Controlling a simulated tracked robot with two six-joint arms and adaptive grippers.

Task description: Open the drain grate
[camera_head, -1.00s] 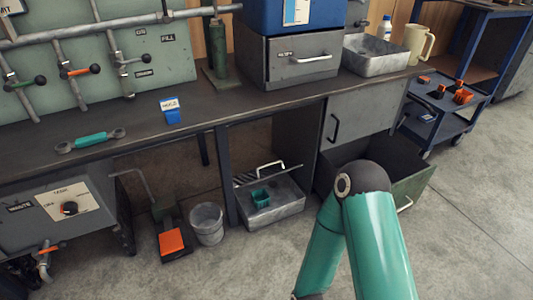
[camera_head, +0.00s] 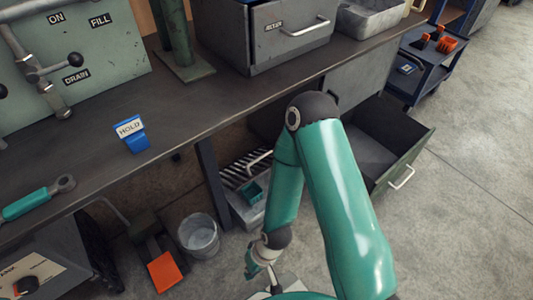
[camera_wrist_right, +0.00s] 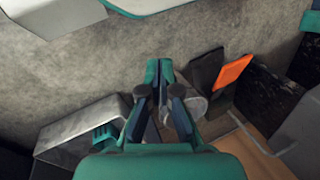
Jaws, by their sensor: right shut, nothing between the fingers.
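The drain grate (camera_head: 232,172) is a dark slatted panel with a pale bar handle (camera_head: 258,158). It lies at the top of a grey metal box (camera_head: 240,210) on the floor under the bench. My right arm hides its right part. A small green cup (camera_head: 252,191) is at the box, in front of the slats. In the right wrist view, my right gripper (camera_wrist_right: 159,78) is shut and empty, pointing toward the bucket and floor. The box (camera_wrist_right: 82,122) and green cup (camera_wrist_right: 103,136) are to its left; I cannot make out the grate there. My left gripper is not in view.
A metal bucket (camera_head: 199,236) and an orange pedal (camera_head: 164,271) stand left of the box. An open drawer (camera_head: 405,165) juts out at right. The bench edge overhangs the box. A blue HOLD block (camera_head: 132,134) sits on the bench.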

